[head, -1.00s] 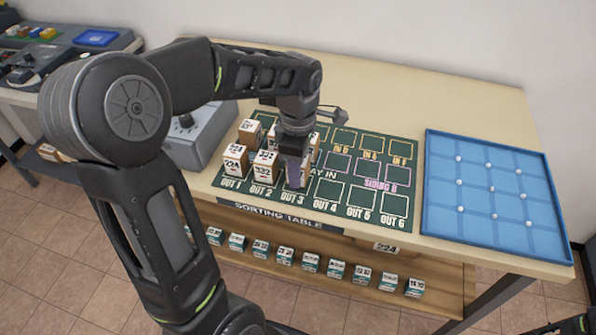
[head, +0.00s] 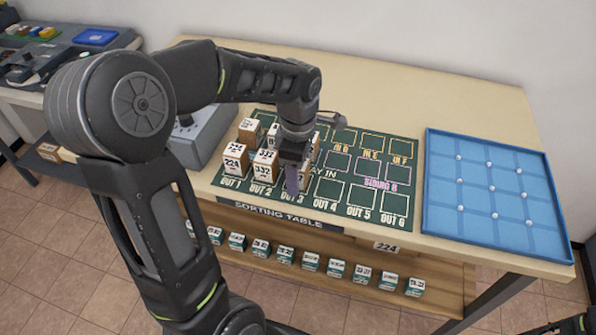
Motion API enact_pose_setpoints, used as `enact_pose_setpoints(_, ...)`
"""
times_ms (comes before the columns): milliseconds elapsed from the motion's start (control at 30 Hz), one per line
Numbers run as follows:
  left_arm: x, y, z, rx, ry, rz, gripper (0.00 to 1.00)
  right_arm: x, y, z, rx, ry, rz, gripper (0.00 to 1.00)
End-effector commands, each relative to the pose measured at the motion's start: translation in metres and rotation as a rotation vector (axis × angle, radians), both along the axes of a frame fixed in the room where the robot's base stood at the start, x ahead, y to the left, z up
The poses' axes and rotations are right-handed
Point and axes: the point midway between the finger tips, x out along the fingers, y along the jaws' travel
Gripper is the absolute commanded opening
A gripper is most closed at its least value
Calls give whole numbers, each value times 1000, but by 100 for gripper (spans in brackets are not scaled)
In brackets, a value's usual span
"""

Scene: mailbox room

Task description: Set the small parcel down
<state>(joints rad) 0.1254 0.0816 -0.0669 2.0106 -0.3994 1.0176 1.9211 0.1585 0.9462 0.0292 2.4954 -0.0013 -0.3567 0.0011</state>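My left gripper (head: 293,180) points down over the front of the dark green sorting mat (head: 327,190), near the OUT 3 cell. One purplish-grey finger shows. A small brown parcel with a white top (head: 307,173) shows partly just right of the finger; whether the finger touches it is unclear. The gap between the fingers is hidden, so I cannot tell its grip. Other small parcels stand left of it, including 224 (head: 236,160) and 332 (head: 265,166). My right gripper is out of view.
A blue tray with white pegs (head: 440,215) lies at the table's right. The mat's right cells are empty. A shelf below (head: 450,285) holds a row of small boxes. A grey device (head: 203,135) stands left of the mat.

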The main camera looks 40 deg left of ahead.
Motion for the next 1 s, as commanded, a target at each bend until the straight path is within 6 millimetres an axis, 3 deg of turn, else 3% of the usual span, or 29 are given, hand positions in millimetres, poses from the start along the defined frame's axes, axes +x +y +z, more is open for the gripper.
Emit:
enact_pose_setpoints(267,1,0,18,0,-3,0,62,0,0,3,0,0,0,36)
enact_pose_setpoints(733,1,0,108,0,-3,1,62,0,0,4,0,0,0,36)
enact_pose_setpoints(1000,0,0,124,0,1,0,62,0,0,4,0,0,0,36)
